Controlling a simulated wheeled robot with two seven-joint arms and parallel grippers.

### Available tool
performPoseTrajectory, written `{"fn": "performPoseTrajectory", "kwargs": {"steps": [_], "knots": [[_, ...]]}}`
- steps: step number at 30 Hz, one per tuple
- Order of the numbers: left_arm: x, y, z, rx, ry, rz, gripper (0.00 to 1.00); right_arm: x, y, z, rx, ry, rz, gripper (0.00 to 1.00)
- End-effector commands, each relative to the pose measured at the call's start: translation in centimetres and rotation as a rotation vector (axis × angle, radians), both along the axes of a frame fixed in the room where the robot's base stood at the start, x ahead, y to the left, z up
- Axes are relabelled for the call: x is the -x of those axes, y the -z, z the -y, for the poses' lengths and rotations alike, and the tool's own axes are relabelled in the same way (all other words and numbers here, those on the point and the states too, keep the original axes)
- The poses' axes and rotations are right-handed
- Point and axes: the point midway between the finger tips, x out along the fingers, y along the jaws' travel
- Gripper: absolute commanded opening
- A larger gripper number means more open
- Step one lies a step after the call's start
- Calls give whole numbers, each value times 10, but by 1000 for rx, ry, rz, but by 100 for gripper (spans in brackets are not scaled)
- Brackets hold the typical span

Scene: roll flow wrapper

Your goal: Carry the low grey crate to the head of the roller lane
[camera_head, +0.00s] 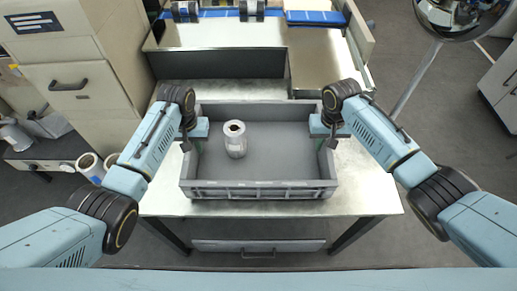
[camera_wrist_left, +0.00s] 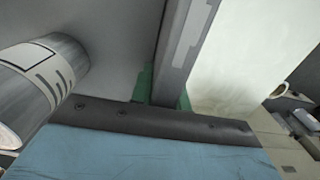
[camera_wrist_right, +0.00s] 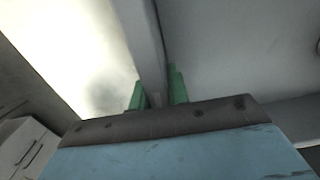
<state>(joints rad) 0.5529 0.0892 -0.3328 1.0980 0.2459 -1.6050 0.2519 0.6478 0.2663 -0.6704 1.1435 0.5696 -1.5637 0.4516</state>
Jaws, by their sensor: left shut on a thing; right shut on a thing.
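The low grey crate (camera_head: 260,190) is on or just above the metal table in the head view; I cannot tell if it touches. A single roll (camera_head: 235,140) with a printed label stands inside it, left of the middle. The roll also shows in the left wrist view (camera_wrist_left: 40,85). My left gripper (camera_head: 196,143) is shut on the crate's left wall, its green fingers on both sides of the wall (camera_wrist_left: 185,50). My right gripper (camera_head: 324,143) is shut on the right wall, which shows between green fingers in the right wrist view (camera_wrist_right: 150,60).
The metal table (camera_head: 365,185) has bare surface around the crate. Behind it stands a machine bed with a metal plate (camera_head: 315,68) and blue strips (camera_head: 315,18). A beige cabinet (camera_head: 75,80) stands at the left, with white rolls (camera_head: 90,165) beside it. A lamp-like pole (camera_head: 415,80) rises at the right.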

Motion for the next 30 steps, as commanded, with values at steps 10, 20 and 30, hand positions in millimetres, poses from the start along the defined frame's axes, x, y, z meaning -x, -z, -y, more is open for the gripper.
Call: {"fn": "performPoseTrajectory", "kwargs": {"steps": [10,20,30], "knots": [[-1,-9,0,0,0,3,0,-1,-9,0,-1,0,3,0],[-1,-36,0,0,0,3,0,-1,-36,0,-1,0,3,0],[-1,-52,0,0,0,3,0,-1,-52,0,-1,0,2,0]]}}
